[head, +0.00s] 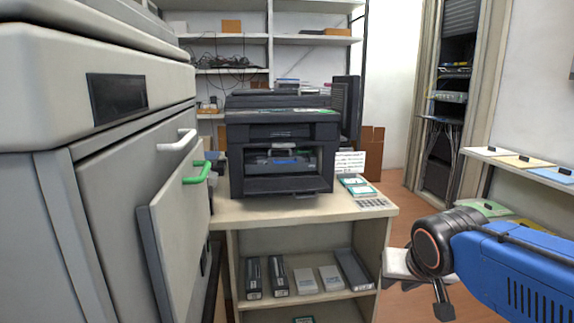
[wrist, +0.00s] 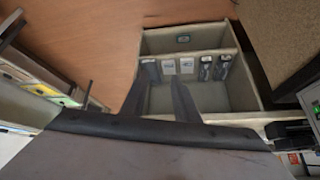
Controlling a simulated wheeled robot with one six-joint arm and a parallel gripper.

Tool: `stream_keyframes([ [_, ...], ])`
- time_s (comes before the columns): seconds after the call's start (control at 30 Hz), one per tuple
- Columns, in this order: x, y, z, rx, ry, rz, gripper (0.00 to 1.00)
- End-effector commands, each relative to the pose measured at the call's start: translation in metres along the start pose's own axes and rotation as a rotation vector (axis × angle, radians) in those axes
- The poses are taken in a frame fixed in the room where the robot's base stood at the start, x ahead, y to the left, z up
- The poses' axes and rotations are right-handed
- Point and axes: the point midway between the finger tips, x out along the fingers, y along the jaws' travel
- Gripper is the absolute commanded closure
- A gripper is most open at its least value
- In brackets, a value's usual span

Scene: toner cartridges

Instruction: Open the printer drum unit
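A black printer (head: 283,130) stands on a desk in the middle of the head view. Its front bay shows a dark unit with a blue label (head: 284,162). A large grey machine (head: 60,190) fills the left side. It has a white handle (head: 177,141) and, below it, a green handle (head: 197,174) by a pale panel (head: 178,230) that stands out from its front. I cannot tell which part is the drum unit. My gripper (head: 441,296) is at the lower right, well apart from both machines. In the wrist view its two dark fingers (wrist: 157,90) are spread and empty.
The desk (head: 285,209) has a shelf below with several cartridges (head: 305,280). Papers and a small box (head: 357,184) lie right of the printer. A side shelf with coloured folders (head: 520,161) is at the right. Floor (head: 400,197) shows between desk and side shelf.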

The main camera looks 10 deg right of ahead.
Motion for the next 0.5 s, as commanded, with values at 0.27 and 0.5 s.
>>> stream_keyframes([
  [0.27, 0.015, -0.01, -0.093, 0.222, 0.177, -0.008, 0.72],
  [0.5, 0.026, -0.027, -0.167, 0.396, 0.311, -0.079, 0.72],
])
